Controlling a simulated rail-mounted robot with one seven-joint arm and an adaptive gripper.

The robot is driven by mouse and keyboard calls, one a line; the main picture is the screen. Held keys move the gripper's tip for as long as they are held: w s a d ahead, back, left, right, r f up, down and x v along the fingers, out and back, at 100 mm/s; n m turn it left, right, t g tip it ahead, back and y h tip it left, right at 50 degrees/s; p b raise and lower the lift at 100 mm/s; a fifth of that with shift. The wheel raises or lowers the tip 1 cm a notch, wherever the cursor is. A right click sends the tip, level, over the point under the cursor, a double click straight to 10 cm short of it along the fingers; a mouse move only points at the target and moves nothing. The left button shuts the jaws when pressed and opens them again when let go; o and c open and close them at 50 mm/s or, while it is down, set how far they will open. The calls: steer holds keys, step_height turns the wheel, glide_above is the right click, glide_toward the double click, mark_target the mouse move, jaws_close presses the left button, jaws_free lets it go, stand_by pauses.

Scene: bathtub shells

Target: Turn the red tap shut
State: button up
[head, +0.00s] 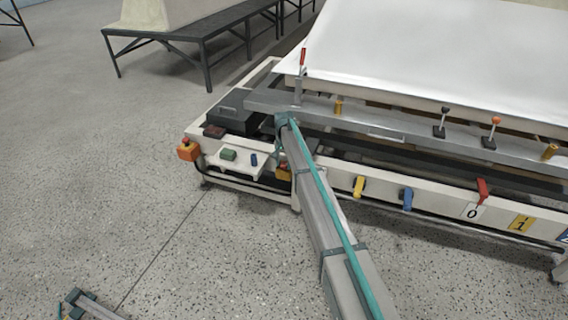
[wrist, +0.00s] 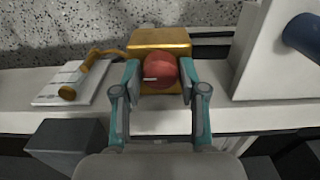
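The red tap (head: 482,190) is on the bench's front rail at the right of the head view, its handle standing nearly upright, slightly tilted. A white "0" plate (head: 472,212) is just below it. Small gaps seem to show beside the knob. The red tap is not seen in the wrist view.
A yellow tap (head: 359,186) and a blue tap (head: 407,199) lie along the rail between my arm and the red tap. A yellow "1" plate (head: 520,223) is right of it.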

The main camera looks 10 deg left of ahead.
steer(key=c, duration=0.6)
steer(key=shift+r+n+p, duration=0.15)
steer(key=shift+n+p, duration=0.25)
steer(key=shift+p, duration=0.2)
steer(key=shift+r+n+p, duration=0.15)
steer(key=shift+n+p, duration=0.75)
steer(key=shift+p, duration=0.35)
steer(key=n+p, duration=0.3)
steer(key=shift+n, duration=0.3)
steer(key=n+p, duration=0.4)
steer(key=n, duration=0.2)
steer(key=shift+p, duration=0.4)
steer(key=n, duration=0.2)
steer(key=n+p, duration=0.1)
steer(key=n, duration=0.1)
steer(key=n+p, duration=0.1)
steer(key=shift+f+n, duration=0.25)
steer(key=shift+n, duration=0.15)
